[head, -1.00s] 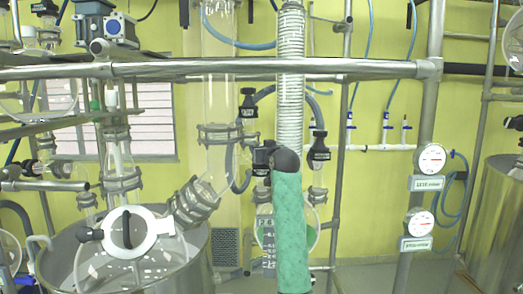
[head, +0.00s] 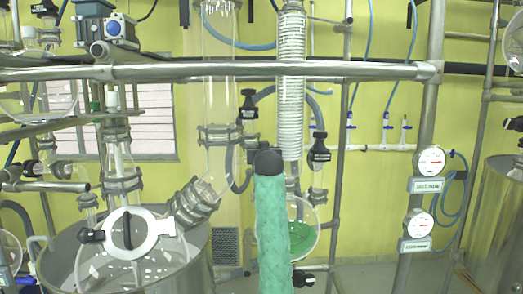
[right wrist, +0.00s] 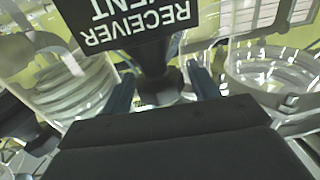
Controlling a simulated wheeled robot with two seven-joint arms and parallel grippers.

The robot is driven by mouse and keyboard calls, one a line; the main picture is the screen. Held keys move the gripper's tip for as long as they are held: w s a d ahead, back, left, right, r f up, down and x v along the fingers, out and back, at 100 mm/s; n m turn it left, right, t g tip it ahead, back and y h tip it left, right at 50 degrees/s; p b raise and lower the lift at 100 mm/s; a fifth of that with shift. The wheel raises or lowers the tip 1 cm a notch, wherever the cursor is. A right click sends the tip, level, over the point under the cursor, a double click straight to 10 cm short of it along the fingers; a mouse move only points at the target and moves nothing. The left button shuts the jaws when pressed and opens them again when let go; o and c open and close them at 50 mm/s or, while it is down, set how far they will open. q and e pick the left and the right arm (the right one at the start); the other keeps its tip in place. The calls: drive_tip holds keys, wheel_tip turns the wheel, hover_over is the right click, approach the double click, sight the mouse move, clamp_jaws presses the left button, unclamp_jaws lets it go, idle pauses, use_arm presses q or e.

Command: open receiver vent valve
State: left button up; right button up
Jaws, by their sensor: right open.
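The receiver vent valve (right wrist: 152,62) is black and carries a black tag (right wrist: 138,22) reading RECEIVER VENT, upside down in the right wrist view. My right gripper (right wrist: 163,92) is open, with one blue-grey finger on each side of the valve's dark stem. I cannot tell whether the fingers touch it. In the head view my right arm, in a green sleeve, rises from the bottom centre to the dark right gripper (head: 262,156), which hides most of what lies behind it. My left gripper is not in view.
Other black tagged valves (head: 248,106) and (head: 319,150) hang close by on both sides. A steel vessel (head: 190,255) stands lower left.

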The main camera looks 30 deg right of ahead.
drive_tip(key=shift+m+g+h, duration=0.7)
drive_tip(key=shift+m+h, duration=0.2)
drive_tip(key=shift+h, duration=0.3)
drive_tip(key=shift+f+m+g+h+b, duration=0.15)
drive_tip(key=shift+m+g+h+b, duration=0.9)
drive_tip(key=shift+m+g+h, duration=0.85)
drive_tip(key=shift+g+h, duration=0.2)
drive_tip(key=c, duration=0.8)
drive_tip(key=shift+o, duration=0.2)
drive_tip(key=shift+r+n+t+y+p, duration=0.25)
drive_tip(key=shift+n+t+y+p, duration=0.1)
drive_tip(key=shift+n+t+y, duration=0.5)
drive_tip(key=shift+n+t+y+p, duration=0.95)
drive_tip(key=shift+n+t+y, duration=0.75)
drive_tip(key=shift+y, duration=0.35)
drive_tip(key=shift+f+n+t+y, duration=0.1)
drive_tip(key=shift+n+t+y, duration=0.8)
drive_tip(key=shift+y, duration=0.7)
drive_tip(key=shift+n+y, duration=0.75)
drive_tip(key=shift+y, duration=0.15)
